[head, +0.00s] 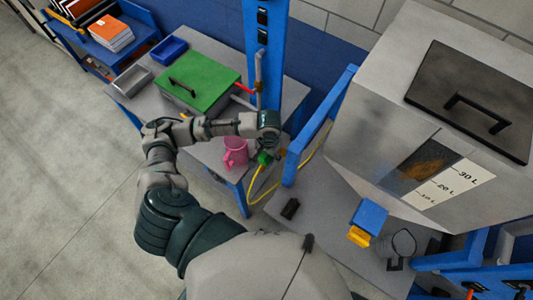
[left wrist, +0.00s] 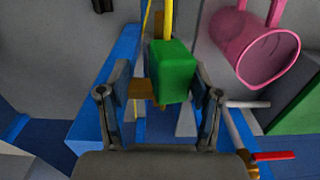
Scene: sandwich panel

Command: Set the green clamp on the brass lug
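My left gripper (left wrist: 163,105) is over the workbench, its fingers on either side of the green clamp (left wrist: 172,70). The green body meets one finger and a brown-brass part of it reaches the other, so it looks held. A yellow cable (left wrist: 167,20) runs from the clamp. In the head view the clamp (head: 264,158) shows just below my left gripper (head: 268,145), beside the pink mug. A small brass piece (left wrist: 251,170) shows by a red lever at the lower right of the wrist view; I cannot tell if it is the lug. My right gripper is out of view.
The pink mug (head: 236,152) stands close to the gripper. A green-lidded box (head: 205,80) and a blue tray (head: 167,50) are on the bench. A blue post (head: 265,40) and a pipe (head: 258,72) with a red lever (head: 245,89) stand behind. A grey tank (head: 400,120) is at right.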

